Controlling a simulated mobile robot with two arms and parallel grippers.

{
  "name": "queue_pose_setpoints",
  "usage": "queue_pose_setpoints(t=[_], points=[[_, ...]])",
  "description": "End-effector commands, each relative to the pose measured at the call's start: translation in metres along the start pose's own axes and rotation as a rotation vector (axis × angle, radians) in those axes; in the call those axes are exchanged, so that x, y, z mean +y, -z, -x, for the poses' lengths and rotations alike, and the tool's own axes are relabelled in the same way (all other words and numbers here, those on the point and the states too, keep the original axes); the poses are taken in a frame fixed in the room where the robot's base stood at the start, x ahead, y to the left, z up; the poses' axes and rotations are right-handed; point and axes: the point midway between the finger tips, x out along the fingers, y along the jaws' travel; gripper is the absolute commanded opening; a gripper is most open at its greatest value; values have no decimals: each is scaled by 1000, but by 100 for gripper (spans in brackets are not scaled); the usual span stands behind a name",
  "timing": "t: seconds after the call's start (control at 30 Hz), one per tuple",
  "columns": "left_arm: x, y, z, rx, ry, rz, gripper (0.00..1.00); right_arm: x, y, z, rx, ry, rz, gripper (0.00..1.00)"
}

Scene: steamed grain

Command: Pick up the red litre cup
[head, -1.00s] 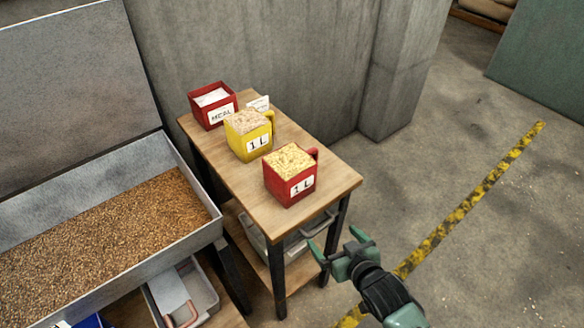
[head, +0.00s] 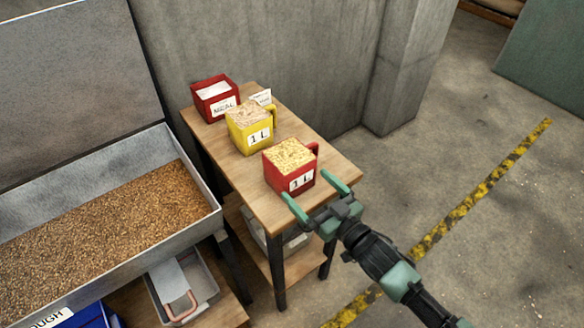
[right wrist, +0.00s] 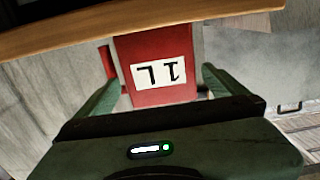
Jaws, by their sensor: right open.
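The red litre cup (head: 290,168) stands upright on the near end of the small wooden table, filled with pale flakes. Its white label reads 1 L and its handle is on the right. My right gripper (head: 315,187) is open at the cup's near side, one finger to each side of the cup in the picture. In the right wrist view the red cup (right wrist: 157,62) appears upside down between the two spread fingers (right wrist: 160,92). I cannot tell whether the fingers touch it. My left gripper is out of view.
A yellow 1 L cup (head: 249,128) stands behind the red cup, and a red MEAL box (head: 215,100) with a small white card (head: 261,97) is farther back. A metal grain bin (head: 213,222) is at left. The wooden table (head: 247,196) stands near a concrete wall.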

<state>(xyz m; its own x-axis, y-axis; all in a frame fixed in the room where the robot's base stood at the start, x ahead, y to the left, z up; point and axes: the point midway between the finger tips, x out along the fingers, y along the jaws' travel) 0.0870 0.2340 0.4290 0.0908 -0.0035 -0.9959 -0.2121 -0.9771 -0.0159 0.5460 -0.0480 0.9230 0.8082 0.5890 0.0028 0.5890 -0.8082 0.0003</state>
Motion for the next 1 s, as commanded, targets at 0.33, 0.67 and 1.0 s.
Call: queue_pose_setpoints(t=[0.33, 0.67, 1.0], points=[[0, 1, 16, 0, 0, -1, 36, 2, 4, -45, -1, -2, -2, 100], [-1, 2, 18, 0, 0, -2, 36, 1, 0, -69, -2, -1, -1, 100], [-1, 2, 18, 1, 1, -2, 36, 2, 0, -68, -3, -1, -1, 42]])
